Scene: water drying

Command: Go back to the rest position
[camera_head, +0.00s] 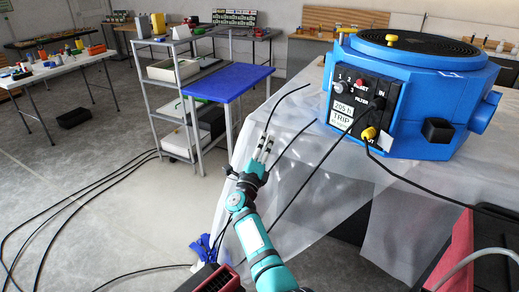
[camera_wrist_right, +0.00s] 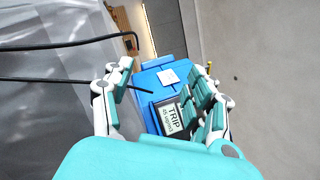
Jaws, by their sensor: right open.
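My right gripper (camera_head: 264,150) is teal with pale fingers and is in the middle of the head view, in front of the plastic-draped table. Its fingers are spread open in the right wrist view (camera_wrist_right: 160,82), with nothing held between them. Beyond the fingers in that view is the blue machine (camera_wrist_right: 146,80) with its TRIP label. In the head view the blue machine (camera_head: 455,90) stands to the right, clear of the gripper. My left gripper is not in view.
Clear plastic sheeting (camera_head: 290,225) drapes the table beside my right arm. Black cables (camera_head: 320,165) cross near the gripper. A shelf cart with a blue top (camera_head: 228,82) stands behind to the left. Cables (camera_head: 75,205) run over the open floor at left.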

